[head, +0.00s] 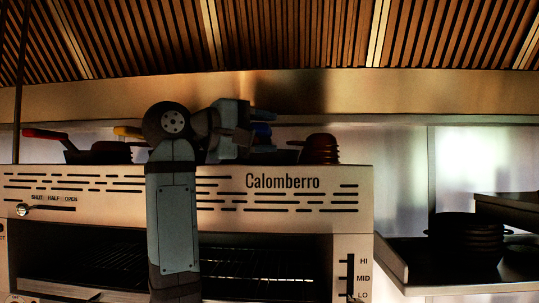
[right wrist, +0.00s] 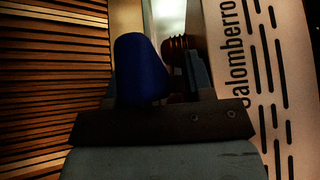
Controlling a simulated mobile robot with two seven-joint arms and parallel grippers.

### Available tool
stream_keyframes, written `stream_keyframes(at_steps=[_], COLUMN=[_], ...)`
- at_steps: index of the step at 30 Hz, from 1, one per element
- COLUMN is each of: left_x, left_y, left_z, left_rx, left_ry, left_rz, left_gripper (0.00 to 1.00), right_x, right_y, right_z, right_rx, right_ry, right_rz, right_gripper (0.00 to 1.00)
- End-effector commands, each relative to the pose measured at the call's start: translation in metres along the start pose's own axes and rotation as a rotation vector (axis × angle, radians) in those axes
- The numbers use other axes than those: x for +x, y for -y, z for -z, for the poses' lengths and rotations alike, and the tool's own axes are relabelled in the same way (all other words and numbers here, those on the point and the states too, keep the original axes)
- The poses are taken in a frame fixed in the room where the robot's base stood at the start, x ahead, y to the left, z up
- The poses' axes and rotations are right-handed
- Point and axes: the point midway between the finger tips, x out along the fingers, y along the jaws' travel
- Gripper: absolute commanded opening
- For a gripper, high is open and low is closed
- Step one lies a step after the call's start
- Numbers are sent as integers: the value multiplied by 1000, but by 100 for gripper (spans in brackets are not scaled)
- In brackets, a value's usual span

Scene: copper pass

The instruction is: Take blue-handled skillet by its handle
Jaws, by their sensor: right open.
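The blue-handled skillet stands on top of the oven (head: 300,207). Its blue handle (head: 262,130) shows in the head view between the fingers of my right gripper (head: 264,132), and my arm hides most of its pan. In the right wrist view the blue handle (right wrist: 141,70) stands large at the jaws, nearer the left finger, which it mostly covers. The right finger (right wrist: 198,75) is apart from it. My right gripper is open, around or just in front of the handle; I cannot tell how deep the handle sits. My left gripper is not in view.
A red-handled skillet (head: 95,152) and a yellow handle (head: 128,131) are on the oven top to the left. A reddish-brown stack (head: 320,148) stands close to the right. Dark stacked dishes (head: 465,238) sit on the right shelf. A slatted hood hangs above.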

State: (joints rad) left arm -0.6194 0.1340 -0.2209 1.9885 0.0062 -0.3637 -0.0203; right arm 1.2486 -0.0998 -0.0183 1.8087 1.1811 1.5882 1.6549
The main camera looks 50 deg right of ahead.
Motion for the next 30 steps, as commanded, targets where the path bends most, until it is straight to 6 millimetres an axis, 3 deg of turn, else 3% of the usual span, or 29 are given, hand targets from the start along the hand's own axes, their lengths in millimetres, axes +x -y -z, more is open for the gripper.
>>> stream_keyframes(at_steps=[5, 11, 12, 24, 30], left_x=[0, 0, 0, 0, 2], left_y=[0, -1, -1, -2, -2], left_z=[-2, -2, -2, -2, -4], left_rx=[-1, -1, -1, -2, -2], left_ry=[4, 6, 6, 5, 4], left_rz=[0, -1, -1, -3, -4], left_gripper=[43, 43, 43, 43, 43], right_x=[0, 0, 0, 0, 0], right_y=[0, 0, 0, -2, -13], right_z=[0, 0, 0, 0, 0], right_rx=[0, 0, 0, 3, 4], right_ry=[0, 0, 0, 0, -1], right_rz=[0, 0, 0, -2, -1], right_gripper=[48, 2, 0, 0, 0])
